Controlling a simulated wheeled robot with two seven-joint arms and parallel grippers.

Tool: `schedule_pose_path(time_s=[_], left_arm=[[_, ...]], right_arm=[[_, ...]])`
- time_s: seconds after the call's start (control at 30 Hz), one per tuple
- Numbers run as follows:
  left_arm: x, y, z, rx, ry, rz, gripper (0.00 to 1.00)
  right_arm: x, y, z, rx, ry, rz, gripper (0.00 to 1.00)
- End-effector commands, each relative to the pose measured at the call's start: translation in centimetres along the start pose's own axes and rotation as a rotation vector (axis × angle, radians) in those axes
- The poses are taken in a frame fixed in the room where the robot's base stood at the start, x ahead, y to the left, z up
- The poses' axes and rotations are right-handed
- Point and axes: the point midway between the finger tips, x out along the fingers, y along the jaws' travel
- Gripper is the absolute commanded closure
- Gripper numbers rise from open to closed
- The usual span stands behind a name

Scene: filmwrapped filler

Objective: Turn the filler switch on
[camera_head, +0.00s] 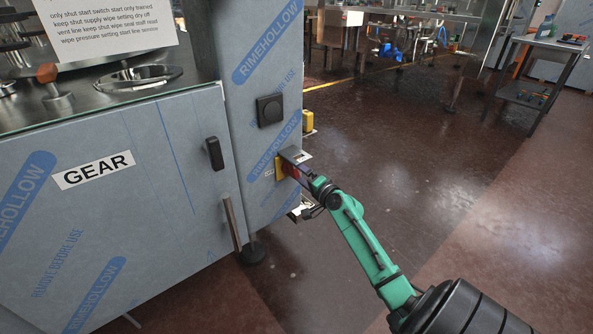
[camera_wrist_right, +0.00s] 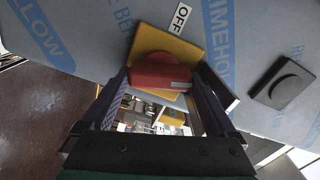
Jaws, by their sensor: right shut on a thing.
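The filler switch is a red knob (camera_wrist_right: 160,72) on a yellow plate (camera_wrist_right: 172,42), fixed to the film-wrapped column of the machine. In the head view the yellow plate (camera_head: 279,170) shows at the column's right edge, and the knob is mostly hidden by my gripper. A white label reading OFF (camera_wrist_right: 180,17) is beside the plate in the wrist view. My right gripper (camera_head: 300,176) reaches the switch from the right; in the wrist view its two fingers (camera_wrist_right: 164,84) stand on either side of the red knob, shut on it. My left gripper is not in view.
A black square knob (camera_head: 270,110) is on the column above the switch. Open brown floor (camera_head: 430,180) lies to the right. A cart (camera_head: 545,70) stands at the far right.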

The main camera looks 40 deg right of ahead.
Motion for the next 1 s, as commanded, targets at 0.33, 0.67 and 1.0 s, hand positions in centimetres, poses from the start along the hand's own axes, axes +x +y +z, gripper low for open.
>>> schedule_pose_path(time_s=[0.33,0.67,1.0], left_arm=[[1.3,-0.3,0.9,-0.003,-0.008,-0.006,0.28],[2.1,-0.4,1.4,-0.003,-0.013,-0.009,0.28],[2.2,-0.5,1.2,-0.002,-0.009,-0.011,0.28]], right_arm=[[0.0,0.1,0.0,0.234,0.000,0.002,0.63],[0.0,0.2,0.0,0.320,0.001,0.002,0.63],[-0.1,0.2,0.0,0.328,0.001,0.002,0.63]])
